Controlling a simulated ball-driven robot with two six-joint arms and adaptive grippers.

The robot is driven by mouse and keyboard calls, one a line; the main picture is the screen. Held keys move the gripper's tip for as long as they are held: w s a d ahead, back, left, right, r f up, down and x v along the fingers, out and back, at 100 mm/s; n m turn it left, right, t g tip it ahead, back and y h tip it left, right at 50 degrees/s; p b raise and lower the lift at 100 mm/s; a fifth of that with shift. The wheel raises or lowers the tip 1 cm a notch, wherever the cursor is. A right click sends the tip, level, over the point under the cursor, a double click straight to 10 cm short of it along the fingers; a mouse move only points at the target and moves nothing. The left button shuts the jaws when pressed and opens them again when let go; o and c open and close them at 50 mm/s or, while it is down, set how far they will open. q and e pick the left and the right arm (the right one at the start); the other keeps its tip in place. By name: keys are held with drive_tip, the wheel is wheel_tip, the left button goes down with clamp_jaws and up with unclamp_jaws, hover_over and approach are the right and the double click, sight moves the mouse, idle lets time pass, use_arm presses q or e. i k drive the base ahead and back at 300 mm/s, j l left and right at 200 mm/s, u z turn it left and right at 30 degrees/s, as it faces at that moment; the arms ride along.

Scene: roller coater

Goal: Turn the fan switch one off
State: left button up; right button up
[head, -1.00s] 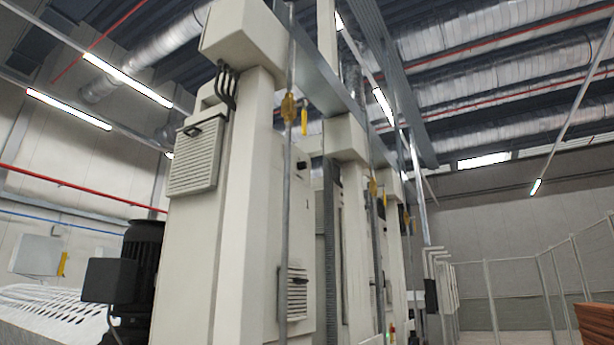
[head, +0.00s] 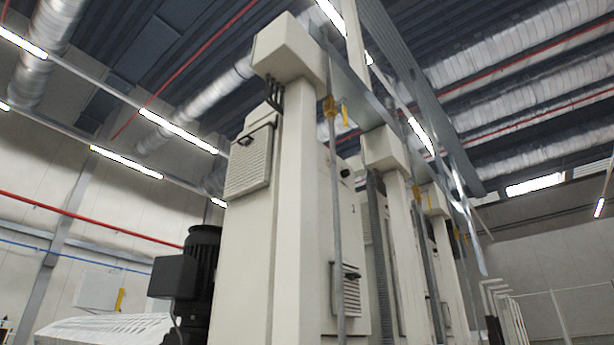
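No fan switch can be made out in the head view. A tall cream machine cabinet (head: 300,220) fills the middle, with a vented panel (head: 250,162) high on its left side and a lower vented panel (head: 347,290) with a dark handle on its right face. A small black fitting (head: 346,172) sits high on that right face; I cannot tell what it is. A pale box (head: 96,288) with a yellow part hangs on the left wall. Neither of my grippers is in view.
A black motor (head: 200,262) stands left of the cabinet beside a white perforated cover (head: 105,328). A grey vertical pipe (head: 337,230) with a yellow valve (head: 330,106) runs along the cabinet. More cream columns recede right. A mesh fence (head: 560,315) is at far right. The floor is not visible.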

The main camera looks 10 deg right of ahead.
sight(344, 174)
drive_tip(key=i+l+u, duration=0.15)
drive_tip(key=l+u, duration=0.15)
drive_tip(key=i+l+u, duration=0.1)
drive_tip(key=l+u, duration=0.55)
drive_tip(key=l, duration=0.2)
drive_tip(key=i, duration=0.05)
